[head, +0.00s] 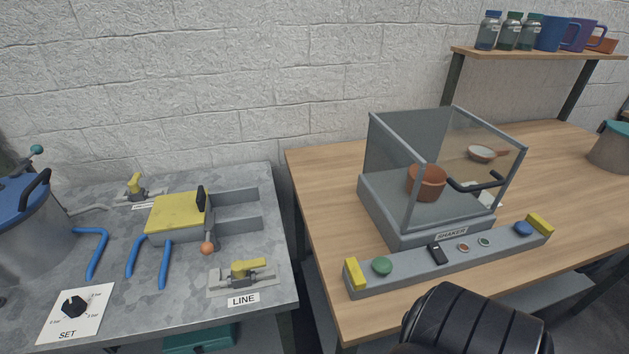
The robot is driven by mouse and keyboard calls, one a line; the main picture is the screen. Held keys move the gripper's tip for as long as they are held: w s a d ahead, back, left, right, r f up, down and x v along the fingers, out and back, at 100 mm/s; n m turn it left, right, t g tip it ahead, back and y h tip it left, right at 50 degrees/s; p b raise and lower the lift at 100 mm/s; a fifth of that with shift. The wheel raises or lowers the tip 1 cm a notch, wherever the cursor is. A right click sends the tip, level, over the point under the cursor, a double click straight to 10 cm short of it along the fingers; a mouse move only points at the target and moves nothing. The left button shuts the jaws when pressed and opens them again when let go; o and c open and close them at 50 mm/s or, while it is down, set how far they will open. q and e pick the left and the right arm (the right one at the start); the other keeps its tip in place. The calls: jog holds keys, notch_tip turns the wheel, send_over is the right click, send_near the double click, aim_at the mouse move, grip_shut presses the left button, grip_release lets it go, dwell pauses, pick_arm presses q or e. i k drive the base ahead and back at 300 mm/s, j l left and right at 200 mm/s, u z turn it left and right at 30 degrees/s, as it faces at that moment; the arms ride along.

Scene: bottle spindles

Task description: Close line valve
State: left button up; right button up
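The line valve (246,269) sits on a grey plate near the front right of the metal table, just behind a white label reading LINE (243,300). Its yellow handle lies roughly along the short grey pipe it is mounted on. Neither of my grippers shows in the head view. A black ribbed part, apparently of my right arm, shows at the bottom right, over the front of the wooden table and well apart from the valve.
A yellow-topped block (180,213), an orange-knobbed lever (207,247) and blue tubes (98,252) lie behind and left of the valve. A second yellow-handled valve (135,188) stands farther back. The shaker (480,227) stands on the wooden table (340,210).

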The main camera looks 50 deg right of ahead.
aim_at(238, 267)
jog(key=z, duration=0.75)
